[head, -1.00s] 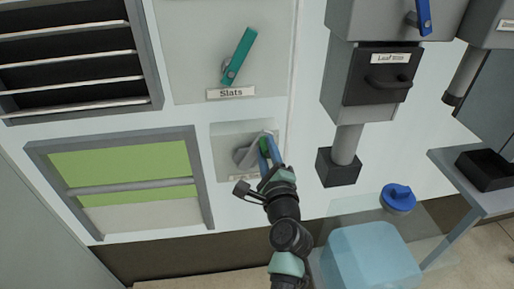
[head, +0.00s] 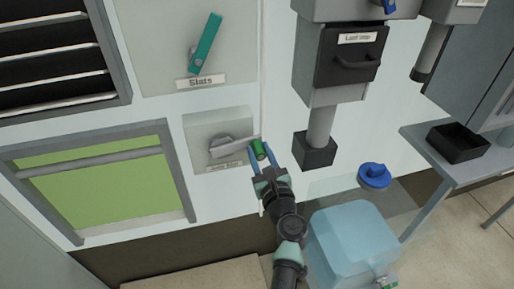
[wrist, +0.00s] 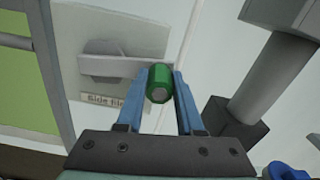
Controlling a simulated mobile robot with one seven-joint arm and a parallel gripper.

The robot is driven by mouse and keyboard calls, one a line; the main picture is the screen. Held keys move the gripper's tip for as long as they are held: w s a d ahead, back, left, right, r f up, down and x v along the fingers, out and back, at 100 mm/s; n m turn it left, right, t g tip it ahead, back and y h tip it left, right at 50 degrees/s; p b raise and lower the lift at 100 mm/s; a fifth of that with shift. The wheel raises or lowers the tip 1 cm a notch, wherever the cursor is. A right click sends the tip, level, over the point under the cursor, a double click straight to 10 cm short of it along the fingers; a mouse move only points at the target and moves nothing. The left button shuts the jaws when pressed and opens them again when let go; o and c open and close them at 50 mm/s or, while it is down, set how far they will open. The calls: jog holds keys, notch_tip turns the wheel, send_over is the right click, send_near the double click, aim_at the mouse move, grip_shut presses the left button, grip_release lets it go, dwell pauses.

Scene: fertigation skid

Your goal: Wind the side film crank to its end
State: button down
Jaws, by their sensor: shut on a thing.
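The side film crank (head: 232,147) is a grey arm on a round hub, mounted on a pale panel on the wall. The arm points right, and its green knob (head: 259,149) is at the right end. My gripper (head: 259,156) is shut on the green knob, with a blue finger on each side. The wrist view shows the knob (wrist: 159,83) between the fingers and the crank arm (wrist: 110,66) running left to the hub. The label below reads "Side film" and is partly hidden. The film window (head: 110,195) is green over nearly its whole opening, with a grey roller bar (head: 105,159) near its top.
A teal Slats lever (head: 206,43) is above the crank. A grey box with a dark drawer (head: 345,55) and a pipe ending in a dark block (head: 314,151) stand to the right. A translucent blue tank (head: 350,245) and a blue cap (head: 374,175) are at lower right.

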jog(key=shift+d+f+m, duration=0.1)
jog(key=shift+f+m, duration=0.55)
jog(key=shift+m, duration=0.15)
jog(key=c, duration=0.5)
grip_release()
jog(key=shift+c, duration=0.2)
jog(key=p+v, duration=0.1)
jog(key=v, duration=1.2)
